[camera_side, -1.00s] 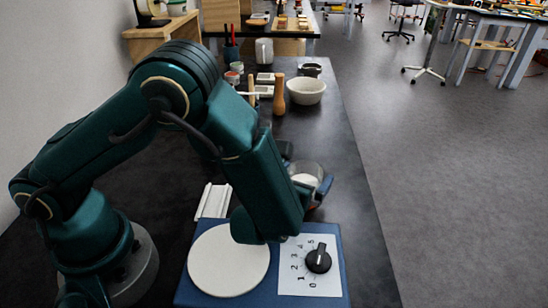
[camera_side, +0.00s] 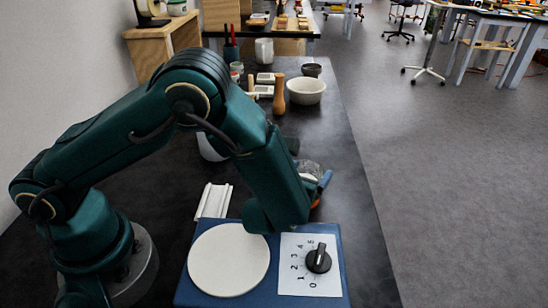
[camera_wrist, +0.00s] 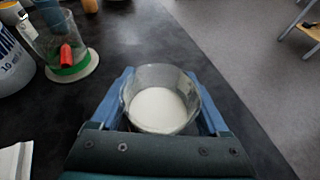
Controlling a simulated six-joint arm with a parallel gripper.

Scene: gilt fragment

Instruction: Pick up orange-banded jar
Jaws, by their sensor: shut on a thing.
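The orange-banded jar (camera_wrist: 158,108) is a clear glass with white powder inside, seen from above in the wrist view. My gripper (camera_wrist: 160,80) has a blue finger on each side of it and is shut on it. In the side view the jar (camera_side: 309,168) is partly hidden by my arm and a blue finger, and a bit of orange shows below the finger. I cannot tell whether its base touches the bench.
A blue device with a round white plate (camera_side: 228,260) and a black dial (camera_side: 318,259) is in front. A white grooved piece (camera_side: 213,201) lies behind it. A green-ringed glass (camera_wrist: 67,55) stands left of the jar. Beyond are a wooden mill (camera_side: 279,95) and white bowl (camera_side: 306,90).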

